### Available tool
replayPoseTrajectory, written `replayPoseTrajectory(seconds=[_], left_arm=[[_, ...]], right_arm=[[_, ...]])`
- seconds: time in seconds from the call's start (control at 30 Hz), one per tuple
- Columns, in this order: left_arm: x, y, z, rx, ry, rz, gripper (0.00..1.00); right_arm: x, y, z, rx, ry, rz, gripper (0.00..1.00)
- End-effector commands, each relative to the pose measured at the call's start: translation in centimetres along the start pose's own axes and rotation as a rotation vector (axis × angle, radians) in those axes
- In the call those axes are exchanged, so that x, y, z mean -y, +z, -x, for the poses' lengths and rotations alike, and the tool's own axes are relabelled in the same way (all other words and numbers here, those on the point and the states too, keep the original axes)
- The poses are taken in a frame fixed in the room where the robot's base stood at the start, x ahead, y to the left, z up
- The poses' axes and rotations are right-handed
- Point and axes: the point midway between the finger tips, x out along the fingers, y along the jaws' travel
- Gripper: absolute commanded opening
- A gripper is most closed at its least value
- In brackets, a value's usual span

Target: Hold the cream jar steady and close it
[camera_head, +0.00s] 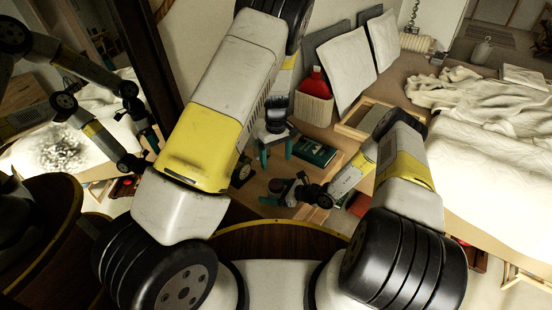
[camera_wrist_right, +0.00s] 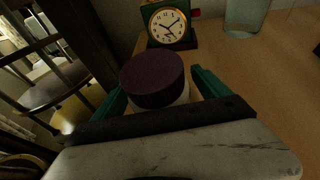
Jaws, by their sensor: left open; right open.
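The cream jar shows in the right wrist view, with a dark purple lid (camera_wrist_right: 153,75) on top of a white body (camera_wrist_right: 180,99). The lid covers most of the body, and I cannot tell whether it is screwed tight. My right gripper (camera_wrist_right: 160,95) is open, with one teal finger on each side of the jar; I cannot tell whether they touch it. In the head view, the right gripper (camera_head: 272,196) is low at the nightstand's near side, around the small dark lid. My left gripper (camera_head: 277,152) is open and empty, higher up, fingers pointing down above the nightstand.
A green clock (camera_wrist_right: 167,24) stands just behind the jar. A clear glass (camera_wrist_right: 246,16) is to its right. A green book (camera_head: 315,152) lies on the wooden top, with a red bottle in a woven basket (camera_head: 314,104) behind. A bed (camera_head: 490,160) is at right.

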Motion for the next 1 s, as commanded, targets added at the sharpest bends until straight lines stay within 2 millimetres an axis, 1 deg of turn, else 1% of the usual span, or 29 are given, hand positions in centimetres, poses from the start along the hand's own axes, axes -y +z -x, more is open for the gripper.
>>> replayPoseTrajectory(seconds=[0.07, 0.17, 0.27, 0.4, 0.5, 0.6, 0.73, 1.0], left_arm=[[0.0, 0.0, 0.0, 0.000, 0.000, 0.000, 0.78], [0.0, 0.0, 0.0, 0.000, 0.000, 0.000, 0.78], [0.0, 0.0, 0.0, 0.000, 0.000, 0.000, 0.78], [0.0, 0.0, 0.0, 0.000, 0.000, 0.000, 0.78], [0.0, 0.0, 0.0, 0.000, 0.000, 0.000, 0.78], [0.0, 0.0, 0.0, 0.000, 0.000, 0.000, 0.78], [0.0, 0.0, 0.0, 0.000, 0.000, 0.000, 0.78], [0.0, 0.0, 0.0, 0.000, 0.000, 0.000, 0.78]], right_arm=[[0.0, 0.0, 0.1, 0.000, 0.000, 0.000, 0.86], [0.1, -0.1, 0.7, -0.001, -0.001, 0.000, 0.86], [0.1, -0.1, 2.0, -0.002, -0.002, -0.002, 0.86], [0.2, 0.0, 4.6, 0.000, -0.003, -0.001, 0.86], [0.1, 0.0, 6.1, -0.001, -0.002, -0.001, 0.86], [0.1, 0.0, 7.2, -0.001, -0.001, -0.001, 0.86], [0.0, 0.0, 7.8, 0.000, 0.000, 0.000, 0.86], [0.0, 0.0, 7.8, 0.000, 0.000, 0.000, 0.86]])
